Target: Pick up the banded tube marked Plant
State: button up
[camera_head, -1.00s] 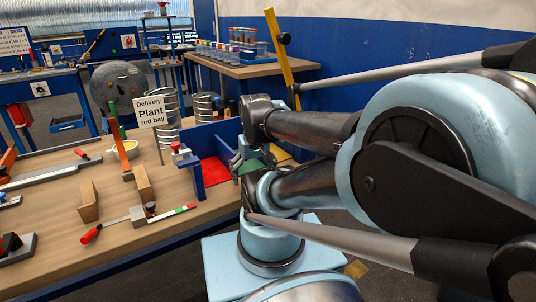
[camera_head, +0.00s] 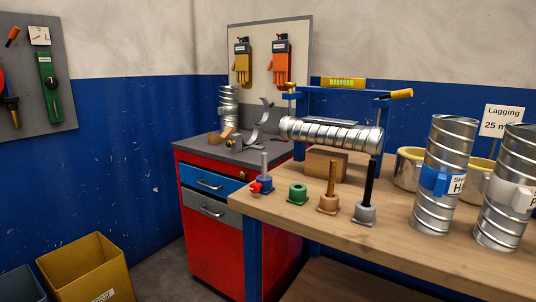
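Two upright spiral metal tubes stand on the wooden bench at the right. The nearer-centre tube (camera_head: 449,150) has a blue band with a label of which "Sk" and "H" show. The tube at the right edge (camera_head: 510,165) has a pale band whose label is cut off by the frame, with a "P" showing; I cannot read the whole word. My gripper is not in view.
Several small pegged stands, such as the grey one (camera_head: 366,212), line the bench front (camera_head: 300,225). A red cabinet (camera_head: 215,245) and yellow bin (camera_head: 88,270) stand left.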

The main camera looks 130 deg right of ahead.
aim_at(509, 202)
jog(key=k, duration=0.9)
jog(key=u, duration=5.25)
jog(key=k, duration=0.85)
jog(key=u, duration=0.2)
